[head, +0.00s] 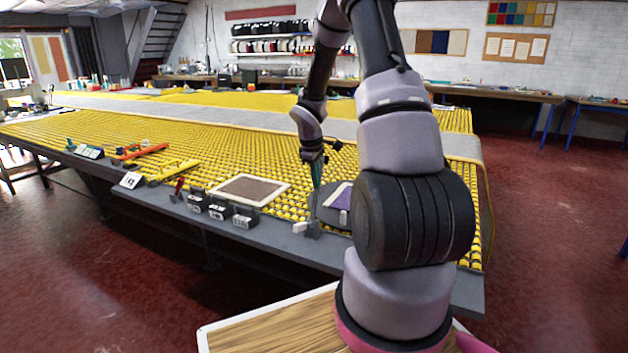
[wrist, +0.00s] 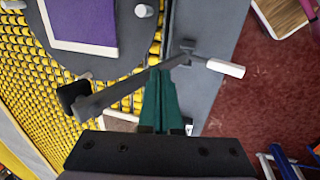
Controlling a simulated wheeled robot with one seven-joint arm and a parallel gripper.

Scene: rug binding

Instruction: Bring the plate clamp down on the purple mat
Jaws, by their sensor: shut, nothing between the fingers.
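The purple mat (head: 342,199) has a pale border and lies on a dark round plate (head: 328,214) near the table's front edge. In the wrist view the mat (wrist: 88,22) is at upper left. The plate clamp (wrist: 118,95) is a dark bar with a black pad (wrist: 75,99) at one end and a white handle (wrist: 225,68) on the other side. Its pad is apart from the mat, nearer my wrist in that view. My gripper (wrist: 159,72) has green fingers, shut and empty, with their tips at the bar. I cannot tell whether they touch it. The gripper (head: 316,186) hides part of the round plate in the head view.
A brown mat with a cream border (head: 250,190) lies left of the round plate. Black numbered blocks (head: 219,210) line the front edge, with yellow (head: 175,171) and red (head: 140,151) tools farther left. Yellow rollers (head: 230,147) cover the table.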

